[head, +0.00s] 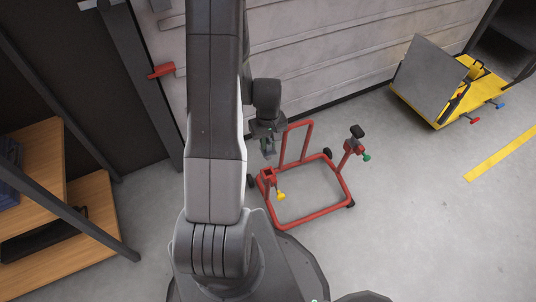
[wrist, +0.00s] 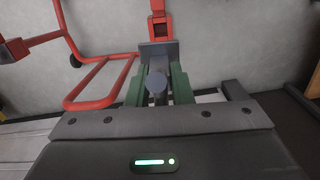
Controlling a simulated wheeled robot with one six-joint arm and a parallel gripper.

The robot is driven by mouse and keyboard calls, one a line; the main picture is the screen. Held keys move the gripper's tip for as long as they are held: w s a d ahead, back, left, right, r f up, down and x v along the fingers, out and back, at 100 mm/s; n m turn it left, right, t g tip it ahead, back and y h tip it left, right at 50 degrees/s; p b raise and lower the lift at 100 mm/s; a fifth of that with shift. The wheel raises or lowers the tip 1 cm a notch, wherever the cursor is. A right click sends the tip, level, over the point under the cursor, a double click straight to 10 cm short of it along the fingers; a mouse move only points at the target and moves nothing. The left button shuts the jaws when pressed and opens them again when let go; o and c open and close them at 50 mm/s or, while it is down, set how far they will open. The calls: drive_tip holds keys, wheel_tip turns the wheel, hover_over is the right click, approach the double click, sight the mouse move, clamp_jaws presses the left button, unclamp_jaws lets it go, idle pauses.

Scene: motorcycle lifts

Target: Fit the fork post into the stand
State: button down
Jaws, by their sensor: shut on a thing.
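The red stand (head: 327,213) stands on the floor, with an upright socket (head: 269,176) and a yellow knob (head: 281,195) at its near left corner. My gripper (head: 268,148) is just above and behind that socket in the head view. In the wrist view its green fingers (wrist: 157,82) are shut on the grey fork post, which has a flat plate (wrist: 158,49) and a round end (wrist: 157,86). A red socket (wrist: 159,22) shows just beyond the plate. Whether post and socket touch cannot be told. A black-topped post (head: 357,132) stands at the right corner, above a green knob (head: 367,157).
A wooden shelf unit (head: 60,180) stands at the left. A ribbed wall (head: 330,45) runs behind the stand. A yellow lift with a grey panel (head: 428,78) is at the back right. The floor right of the stand is clear, with a yellow line (head: 502,153).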

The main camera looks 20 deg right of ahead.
drive_tip(key=shift+s+a+f, duration=0.1)
drive_tip(key=shift+s+f, duration=0.1)
drive_tip(key=shift+f, duration=0.85)
drive_tip(key=shift+f+b, duration=2.55)
drive_tip(key=shift+f, duration=0.6)
drive_tip(key=shift+f+b, duration=1.95)
drive_tip(key=shift+f, duration=0.2)
drive_tip(key=c, duration=1.2)
unclamp_jaws()
drive_tip(key=shift+r, duration=0.15)
wheel_tip(320, 180, up, 14)
drive_tip(key=p, duration=0.5)
drive_tip(key=shift+f, duration=0.2)
